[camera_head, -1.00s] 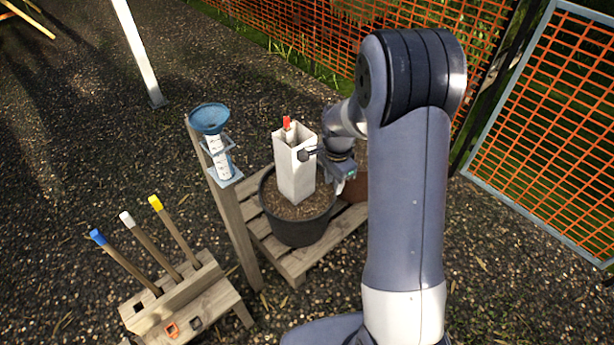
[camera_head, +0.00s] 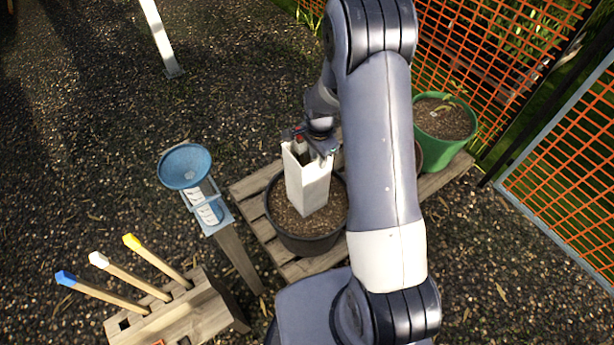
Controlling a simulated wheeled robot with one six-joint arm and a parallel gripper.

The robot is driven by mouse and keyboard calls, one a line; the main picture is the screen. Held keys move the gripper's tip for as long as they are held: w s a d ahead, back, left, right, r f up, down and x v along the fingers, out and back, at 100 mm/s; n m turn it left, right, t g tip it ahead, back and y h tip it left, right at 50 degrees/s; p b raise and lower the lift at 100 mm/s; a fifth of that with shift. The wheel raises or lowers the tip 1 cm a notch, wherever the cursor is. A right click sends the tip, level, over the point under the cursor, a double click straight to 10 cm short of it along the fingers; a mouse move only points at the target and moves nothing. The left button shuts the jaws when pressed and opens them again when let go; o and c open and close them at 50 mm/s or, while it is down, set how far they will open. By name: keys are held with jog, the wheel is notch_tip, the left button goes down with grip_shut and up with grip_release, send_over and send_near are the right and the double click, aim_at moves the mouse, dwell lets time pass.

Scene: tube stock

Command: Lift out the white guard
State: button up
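The white guard (camera_head: 308,188) is a square, open-topped tube. It stands upright in the soil of a black pot (camera_head: 306,243) in the middle of the head view.
The pot stands on a wooden pallet (camera_head: 262,227). A green pot (camera_head: 442,140) is at the back right. A post with a blue funnel (camera_head: 187,167) stands close on the left. A wooden rack (camera_head: 185,318) holds blue-, white- and yellow-tipped stakes. Orange fencing (camera_head: 565,150) bounds the right.

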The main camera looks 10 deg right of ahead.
aim_at(307, 178)
notch_tip(307, 178, down, 4)
jog(key=shift+r, duration=0.1)
jog(key=shift+c, duration=0.2)
grip_shut()
dwell(0.5)
